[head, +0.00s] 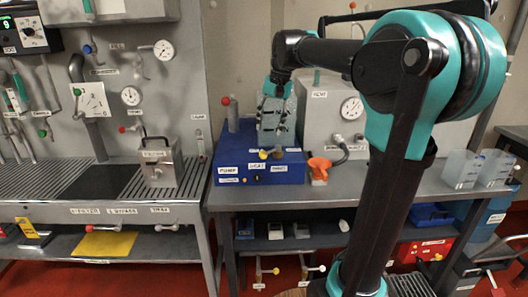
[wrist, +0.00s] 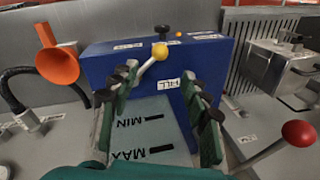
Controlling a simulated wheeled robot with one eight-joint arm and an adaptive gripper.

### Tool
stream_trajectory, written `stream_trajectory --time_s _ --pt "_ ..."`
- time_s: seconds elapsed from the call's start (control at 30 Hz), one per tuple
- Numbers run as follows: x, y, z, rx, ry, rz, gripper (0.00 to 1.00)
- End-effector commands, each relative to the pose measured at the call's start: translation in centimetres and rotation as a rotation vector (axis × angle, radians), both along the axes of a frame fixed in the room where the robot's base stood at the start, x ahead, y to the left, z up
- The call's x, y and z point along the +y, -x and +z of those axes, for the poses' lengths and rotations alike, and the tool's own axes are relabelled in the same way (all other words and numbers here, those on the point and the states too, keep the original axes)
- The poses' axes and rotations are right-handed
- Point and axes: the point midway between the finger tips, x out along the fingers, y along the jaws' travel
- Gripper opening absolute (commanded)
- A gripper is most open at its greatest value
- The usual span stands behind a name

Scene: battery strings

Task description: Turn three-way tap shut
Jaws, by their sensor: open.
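A lever with a yellow ball end (wrist: 160,51) stands at the blue box (wrist: 95,65), with small labels around it, one reading FILL. It looks like the three-way tap.
An orange funnel (wrist: 57,62) stands beside the box, with a black hose near it. A red-knobbed lever (wrist: 299,133) and a metal box (wrist: 275,70) are at the right.

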Motion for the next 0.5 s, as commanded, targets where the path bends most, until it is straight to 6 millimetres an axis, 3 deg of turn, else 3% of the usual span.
stream_trajectory --time_s 0.3,0.5 --pt "1.2 -0.4 -6.2 0.0 0.0 0.001 0.47" --pt "1.7 -0.6 -8.9 -0.001 0.0 0.001 0.47"
